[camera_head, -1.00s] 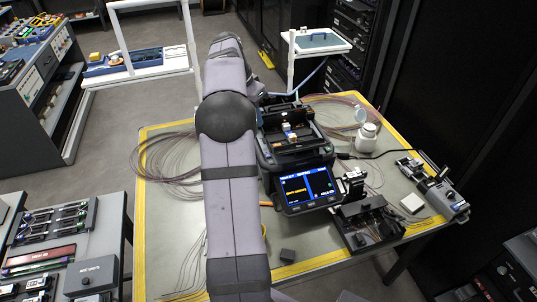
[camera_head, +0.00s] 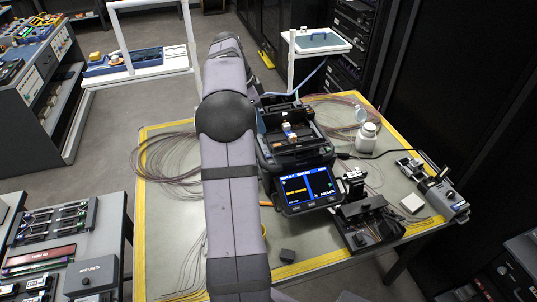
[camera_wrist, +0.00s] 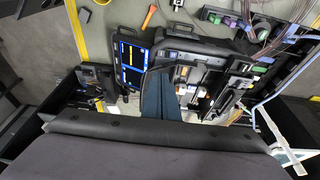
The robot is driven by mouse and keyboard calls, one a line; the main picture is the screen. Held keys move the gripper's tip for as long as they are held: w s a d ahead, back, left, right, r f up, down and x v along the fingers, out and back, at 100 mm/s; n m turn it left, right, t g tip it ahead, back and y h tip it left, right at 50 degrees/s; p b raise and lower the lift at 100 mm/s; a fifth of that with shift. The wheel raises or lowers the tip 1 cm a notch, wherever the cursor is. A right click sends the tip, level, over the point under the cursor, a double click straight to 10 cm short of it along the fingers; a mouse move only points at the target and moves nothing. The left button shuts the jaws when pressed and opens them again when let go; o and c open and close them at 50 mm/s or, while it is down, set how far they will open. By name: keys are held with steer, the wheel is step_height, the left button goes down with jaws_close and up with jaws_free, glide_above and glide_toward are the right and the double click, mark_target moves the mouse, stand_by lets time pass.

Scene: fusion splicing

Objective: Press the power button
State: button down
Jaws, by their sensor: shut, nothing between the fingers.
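The fusion splicer (camera_head: 295,143) is a dark machine on the grey work table, with a lit blue and yellow screen (camera_head: 307,187) at its front. A row of small keys shows along the screen's lower edge, but I cannot pick out the power button. In the wrist view the splicer (camera_wrist: 195,50) and its screen (camera_wrist: 131,62) appear turned sideways. My gripper (camera_wrist: 158,72) shows there as shut dark blue fingers, their tips over the splicer body just right of the screen. I cannot tell whether they touch it. In the head view my arm hides the gripper.
The work table (camera_head: 150,240) has a yellow edge. Fibre coils (camera_head: 165,165) lie at left, and a white bottle (camera_head: 366,137) stands right of the splicer. A dark holder device (camera_head: 365,222) stands at the front right.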

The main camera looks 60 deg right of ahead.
steer(key=p, duration=0.5)
glide_above(272, 162)
steer(key=w, duration=0.1)
steer(key=f, duration=1.2)
steer(key=shift+a, duration=0.35)
steer(key=shift+f, duration=0.75)
